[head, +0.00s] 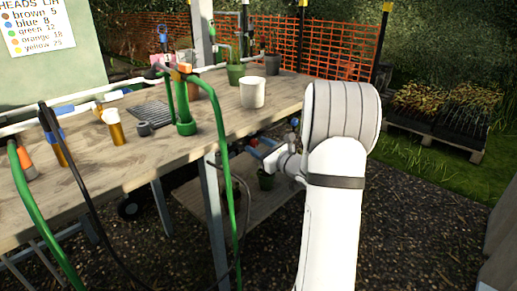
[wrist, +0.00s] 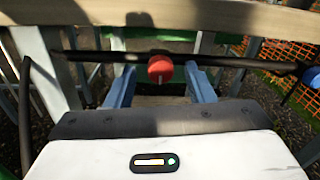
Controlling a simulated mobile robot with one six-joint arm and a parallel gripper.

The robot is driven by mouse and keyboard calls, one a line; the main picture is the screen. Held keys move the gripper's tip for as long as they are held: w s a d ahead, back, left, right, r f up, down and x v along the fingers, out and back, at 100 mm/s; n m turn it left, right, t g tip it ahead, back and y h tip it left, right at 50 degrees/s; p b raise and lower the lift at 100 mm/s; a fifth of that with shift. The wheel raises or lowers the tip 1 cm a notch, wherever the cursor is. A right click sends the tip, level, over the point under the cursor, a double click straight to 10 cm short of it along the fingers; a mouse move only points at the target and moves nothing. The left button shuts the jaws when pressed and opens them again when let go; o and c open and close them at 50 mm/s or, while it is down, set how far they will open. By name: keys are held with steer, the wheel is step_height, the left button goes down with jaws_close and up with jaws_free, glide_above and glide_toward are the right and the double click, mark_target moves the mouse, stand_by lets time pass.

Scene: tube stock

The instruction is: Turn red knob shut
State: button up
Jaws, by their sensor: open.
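The red knob (wrist: 161,68) shows in the wrist view on a dark horizontal pipe under the table's edge. A pale line runs down its lower face. My gripper (wrist: 160,74) is open, with one blue finger on each side of the knob. Gaps show between the knob and both fingers, so I see no contact. In the head view my white arm covers much of the area around my gripper, and I cannot clearly make out the red knob there.
A blue knob (wrist: 312,77) sits at the right edge of the wrist view. The wooden table (head: 150,165) bears a white pot (head: 252,92) and green hoses. An orange mesh fence (head: 290,43) stands behind. Gravel lies open below the arm.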

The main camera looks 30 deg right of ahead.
steer(key=shift+w, duration=0.15)
steer(key=shift+c, duration=0.4)
steer(key=c, duration=0.9)
steer(key=shift+a, duration=0.2)
steer(key=shift+f+b, duration=0.1)
steer(key=shift+b, duration=0.2)
